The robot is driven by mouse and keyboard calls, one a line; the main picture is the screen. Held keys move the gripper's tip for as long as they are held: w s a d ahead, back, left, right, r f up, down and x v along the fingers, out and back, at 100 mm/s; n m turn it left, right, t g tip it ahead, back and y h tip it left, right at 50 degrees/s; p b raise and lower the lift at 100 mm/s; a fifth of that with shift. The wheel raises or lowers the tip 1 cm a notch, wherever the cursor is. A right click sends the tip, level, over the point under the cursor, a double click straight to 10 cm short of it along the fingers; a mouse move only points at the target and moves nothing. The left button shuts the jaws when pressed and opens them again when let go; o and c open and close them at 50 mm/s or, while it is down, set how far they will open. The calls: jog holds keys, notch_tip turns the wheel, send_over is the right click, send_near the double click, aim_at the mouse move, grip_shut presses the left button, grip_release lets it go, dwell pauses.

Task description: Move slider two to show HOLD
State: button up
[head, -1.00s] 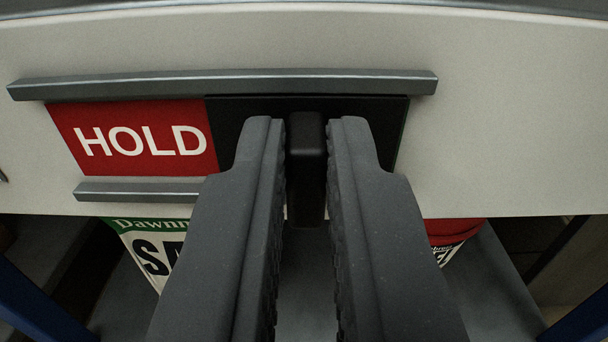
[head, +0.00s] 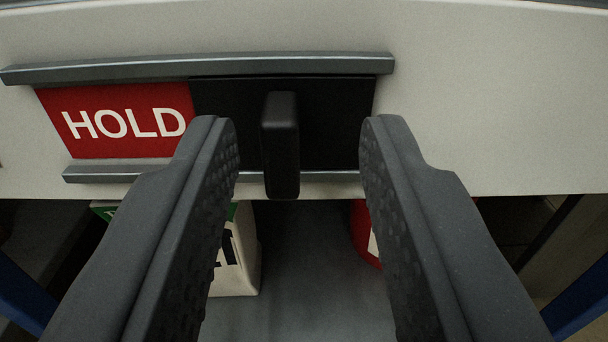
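A sign slider on a pale panel has a black sliding plate (head: 335,115) with a black upright handle (head: 281,145). The plate sits at the right of its rails, and a red HOLD sign (head: 125,122) shows fully to its left. My gripper (head: 298,135) is open, with one finger on each side of the handle and a clear gap to both. The handle is nearer the left finger. Which number this slider has cannot be seen.
A grey upper rail (head: 200,68) and a lower rail (head: 130,172) edge the sign. Below the panel stand a white-and-green package (head: 240,255) and a red container (head: 363,235), partly hidden by my fingers. Blue posts flank the bottom corners.

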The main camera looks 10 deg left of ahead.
jog(key=s+d+p, duration=0.1)
jog(key=s+p, duration=0.3)
jog(key=s, duration=0.8)
jog(key=shift+s+d, duration=0.35)
